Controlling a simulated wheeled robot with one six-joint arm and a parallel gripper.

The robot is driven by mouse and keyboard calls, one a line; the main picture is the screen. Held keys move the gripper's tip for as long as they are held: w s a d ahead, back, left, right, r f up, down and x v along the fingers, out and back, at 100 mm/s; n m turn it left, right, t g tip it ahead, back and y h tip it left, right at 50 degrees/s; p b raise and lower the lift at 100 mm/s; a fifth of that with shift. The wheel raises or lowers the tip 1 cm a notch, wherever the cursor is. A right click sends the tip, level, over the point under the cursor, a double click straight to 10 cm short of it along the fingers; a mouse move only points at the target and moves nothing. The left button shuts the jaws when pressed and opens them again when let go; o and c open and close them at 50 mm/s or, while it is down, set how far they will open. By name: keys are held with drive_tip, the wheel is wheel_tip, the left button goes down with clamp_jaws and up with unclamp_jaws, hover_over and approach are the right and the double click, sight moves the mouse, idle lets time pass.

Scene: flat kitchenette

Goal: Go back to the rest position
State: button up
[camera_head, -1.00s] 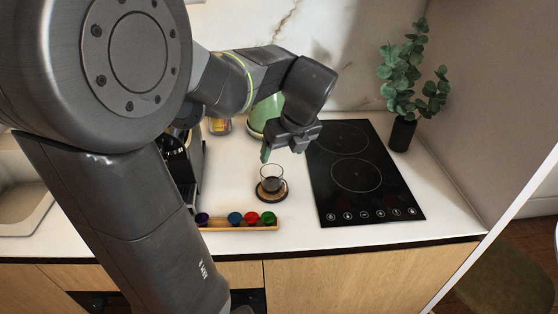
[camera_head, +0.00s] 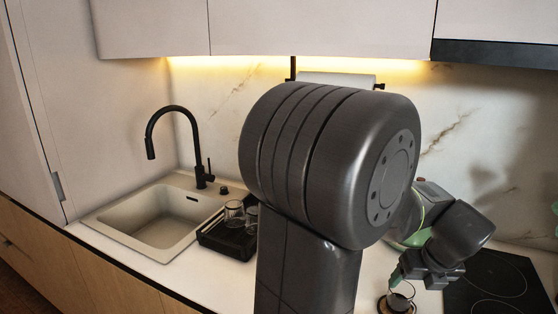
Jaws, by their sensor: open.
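My gripper (camera_head: 414,279) is at the lower right, open, with a green pad showing on one fingertip. It is close above a small glass (camera_head: 400,299) that stands on a round dark coaster (camera_head: 384,305) on the counter. I cannot tell whether the fingers touch the glass. My arm fills the middle of the view and hides much of the counter and back wall behind it.
A black hob (camera_head: 490,285) lies right of my gripper. A green kettle-like item (camera_head: 413,236) is partly hidden behind my arm. At left are a sink (camera_head: 165,222), a black tap (camera_head: 197,150) and a black rack (camera_head: 226,240) with glasses. Upper cabinets (camera_head: 300,28) hang above.

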sight(407, 289)
drive_tip(key=x, duration=0.5)
drive_tip(key=shift+f, duration=0.25)
drive_tip(key=shift+w, duration=0.2)
wheel_tip(407, 289, up, 3)
drive_tip(key=shift+r, duration=0.15)
